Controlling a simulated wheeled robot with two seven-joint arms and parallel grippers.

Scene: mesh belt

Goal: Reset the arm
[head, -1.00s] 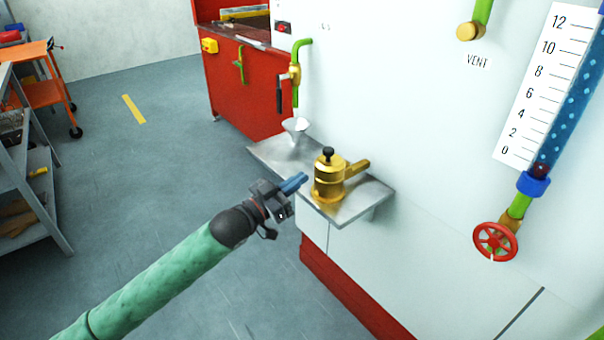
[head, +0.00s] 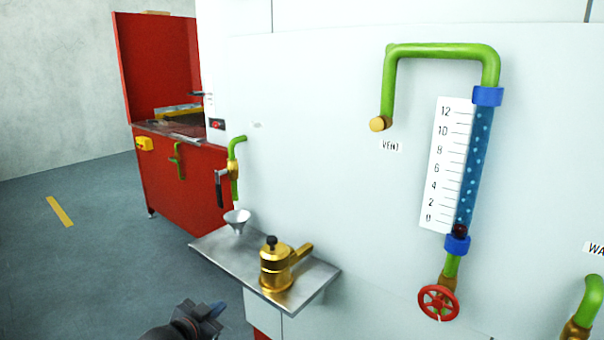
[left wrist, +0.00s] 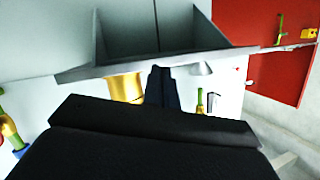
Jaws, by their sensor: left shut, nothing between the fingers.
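My left gripper (head: 212,312) shows at the bottom edge of the head view, below and left of the metal shelf, with its blue-grey fingers together and empty. In the left wrist view its fingers (left wrist: 161,88) are shut in the middle of the picture. My right gripper is in no view.
A metal shelf (head: 222,248) juts from the white wall, bearing a brass pot (head: 276,268) and a funnel (head: 237,220). A red valve wheel (head: 438,303) sits below a blue gauge tube (head: 474,165). The floor at left (head: 100,260) is clear.

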